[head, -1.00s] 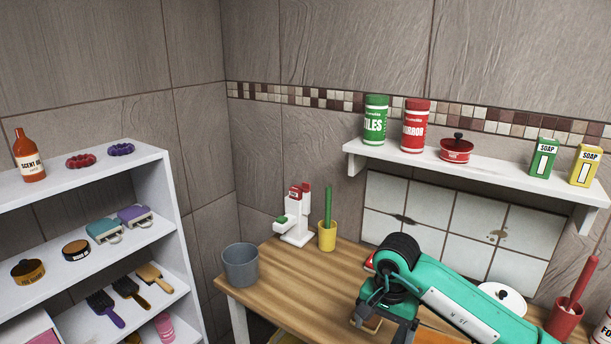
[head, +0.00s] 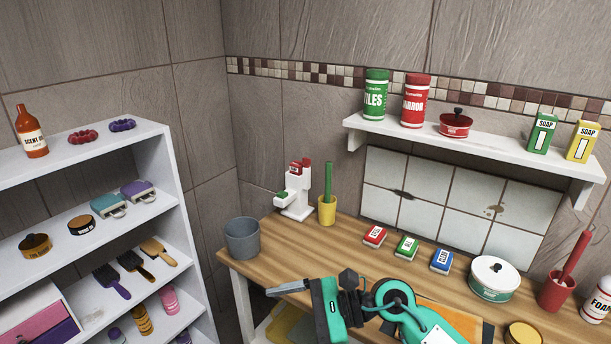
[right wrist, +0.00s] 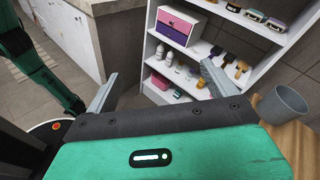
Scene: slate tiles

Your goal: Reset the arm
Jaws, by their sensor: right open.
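My right gripper (head: 270,290) is at the front edge of the wooden table, low in the head view. Its teal body points left, and a pale finger reaches past the table's front edge. In the right wrist view, its two grey fingers (right wrist: 160,70) stand wide apart with nothing between them. They face the white shelf unit, which is some way off. A teal arm link of mine shows at the left of the wrist view. My left gripper is not seen.
The wooden table (head: 335,247) holds a grey bucket (head: 242,239), yellow cup (head: 327,210), red, green and blue boxes, a white lidded pot (head: 494,279) and a red holder (head: 560,290). The white shelf unit (head: 180,200) stands left, loaded. A wall shelf (head: 480,153) holds tins and soap.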

